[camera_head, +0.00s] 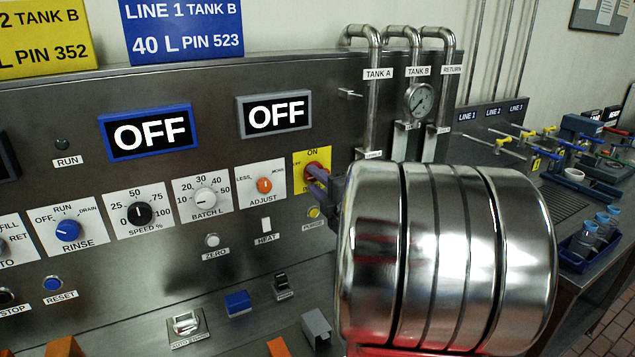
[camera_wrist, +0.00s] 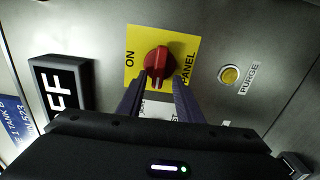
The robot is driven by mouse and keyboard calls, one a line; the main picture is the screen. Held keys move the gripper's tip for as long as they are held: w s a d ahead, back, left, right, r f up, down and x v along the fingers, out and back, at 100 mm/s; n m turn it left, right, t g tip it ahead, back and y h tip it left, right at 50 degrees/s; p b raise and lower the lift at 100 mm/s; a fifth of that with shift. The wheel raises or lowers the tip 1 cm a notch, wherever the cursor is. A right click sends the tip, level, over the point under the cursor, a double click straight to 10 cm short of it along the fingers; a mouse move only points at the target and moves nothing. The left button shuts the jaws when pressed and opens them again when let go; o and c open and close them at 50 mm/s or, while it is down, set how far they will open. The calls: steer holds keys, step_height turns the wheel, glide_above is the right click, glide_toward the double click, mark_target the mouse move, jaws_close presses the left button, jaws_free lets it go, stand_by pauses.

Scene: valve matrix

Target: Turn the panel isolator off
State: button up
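The panel isolator is a red rotary knob (camera_head: 315,171) on a yellow plate (camera_head: 312,154) marked ON at the top, partly covered by my gripper (camera_head: 322,187) in the head view. In the wrist view the red knob (camera_wrist: 157,62) sits on the yellow plate (camera_wrist: 183,45). Its pale mark points toward the picture bottom, away from the ON word at the left. My gripper (camera_wrist: 156,82) is open, with one dark purple finger on each side of the knob's near end. Contact with the knob cannot be told. The OFF word is hidden in the wrist view.
A yellow PURGE button (camera_wrist: 230,75) lies close beside the plate. The ADJUST knob (camera_head: 264,185) and HEAT switch (camera_head: 266,225) are to the left. Two displays read OFF, one blue-framed (camera_head: 148,132) and one grey-framed (camera_head: 274,114). Pipes with a gauge (camera_head: 418,99) rise behind.

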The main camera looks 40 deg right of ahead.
steer(key=shift+r, duration=0.1)
steer(key=shift+s+a, duration=0.1)
steer(key=shift+s, duration=0.35)
steer(key=v, duration=1.3)
steer(key=shift+w+a, duration=0.1)
